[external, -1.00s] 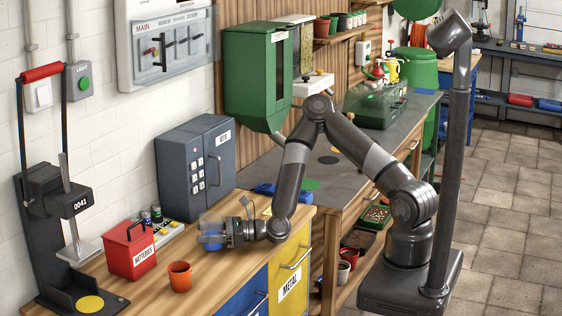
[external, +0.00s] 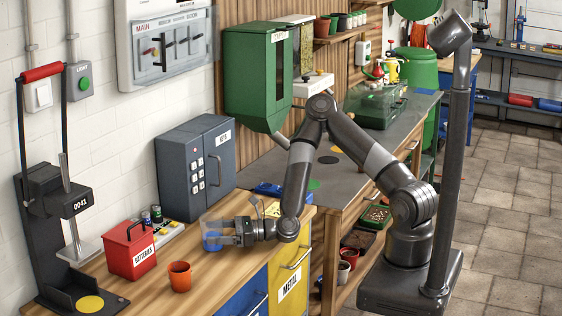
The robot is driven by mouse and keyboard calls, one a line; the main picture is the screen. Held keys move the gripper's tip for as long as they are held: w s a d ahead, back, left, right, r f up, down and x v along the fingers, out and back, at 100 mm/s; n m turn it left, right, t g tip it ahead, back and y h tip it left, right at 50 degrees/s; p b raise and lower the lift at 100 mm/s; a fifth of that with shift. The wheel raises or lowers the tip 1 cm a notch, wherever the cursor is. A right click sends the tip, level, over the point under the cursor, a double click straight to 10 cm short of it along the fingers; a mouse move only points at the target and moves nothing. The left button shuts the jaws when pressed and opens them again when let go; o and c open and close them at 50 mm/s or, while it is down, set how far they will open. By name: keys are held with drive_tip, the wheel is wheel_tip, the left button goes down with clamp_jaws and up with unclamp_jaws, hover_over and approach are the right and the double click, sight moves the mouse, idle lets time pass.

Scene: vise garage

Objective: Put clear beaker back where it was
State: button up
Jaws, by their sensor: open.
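The clear beaker (external: 211,243), with blue in its lower part, stands upright on the wooden bench top, left of my gripper. My gripper (external: 226,232) is open and low over the bench, its fingers pointing left at the beaker. The fingertips overlap the beaker's right side in this view, so I cannot tell whether they touch it.
An orange pot (external: 180,276) and a red batteries box (external: 130,251) stand to the left. A grey key cabinet (external: 196,166) is behind. A blue tray (external: 268,189) lies behind my wrist. The grey worktop has a green spot (external: 313,184) and a black spot (external: 328,160).

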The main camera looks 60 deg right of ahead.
drive_tip(key=shift+v, duration=2.4)
